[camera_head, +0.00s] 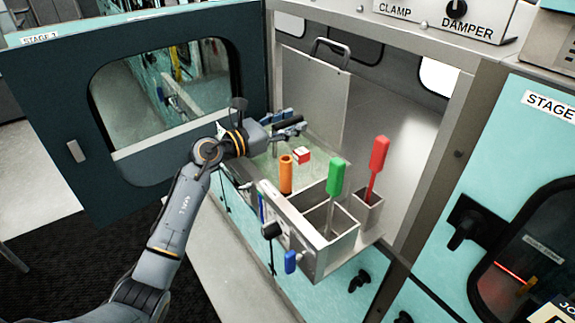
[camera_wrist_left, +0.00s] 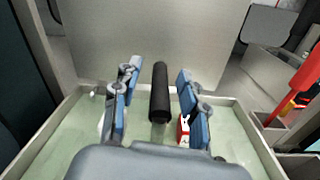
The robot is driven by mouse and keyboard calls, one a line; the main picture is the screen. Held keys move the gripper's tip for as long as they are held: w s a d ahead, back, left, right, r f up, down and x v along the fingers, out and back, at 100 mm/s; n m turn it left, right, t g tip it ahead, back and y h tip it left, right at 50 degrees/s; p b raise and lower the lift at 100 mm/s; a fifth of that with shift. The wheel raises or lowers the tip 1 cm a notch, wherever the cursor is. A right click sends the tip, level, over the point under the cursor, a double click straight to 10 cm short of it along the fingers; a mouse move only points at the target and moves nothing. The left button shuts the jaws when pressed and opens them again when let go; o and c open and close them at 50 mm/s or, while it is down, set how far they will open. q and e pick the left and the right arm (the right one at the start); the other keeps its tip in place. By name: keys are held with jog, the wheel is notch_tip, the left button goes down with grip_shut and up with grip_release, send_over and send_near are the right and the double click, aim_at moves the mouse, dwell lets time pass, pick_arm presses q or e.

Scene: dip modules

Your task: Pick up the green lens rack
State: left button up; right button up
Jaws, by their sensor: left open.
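The green handle (camera_head: 337,177) of a rack stands upright on a thin stem in an open metal tank (camera_head: 338,246) near the front. The rack's lower part is hidden inside the tank. My left gripper (camera_head: 303,128) is open, behind and to the left of the green handle and apart from it, over a pale green tray. In the left wrist view my open gripper (camera_wrist_left: 160,103) has a dark cylinder (camera_wrist_left: 160,92) showing between its fingers; I cannot tell whether they touch. The green handle does not show in the left wrist view. My right gripper is not in view.
An orange handle (camera_head: 286,174) and a red-and-white block (camera_head: 302,154) are near the gripper. A red handle (camera_head: 380,155) stands in a smaller tank at right. A metal plate (camera_head: 316,92) rises behind the tray. The open door (camera_head: 60,95) is at left.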

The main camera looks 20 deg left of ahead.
pick_arm(q)
jog(key=shift+w+d+f, duration=0.1)
jog(key=shift+w+d, duration=0.25)
jog(key=shift+w, duration=0.1)
jog(key=shift+a, duration=0.1)
jog(key=shift+s, duration=0.1)
jog(key=c, duration=0.3)
grip_shut()
jog(key=shift+r, duration=0.2)
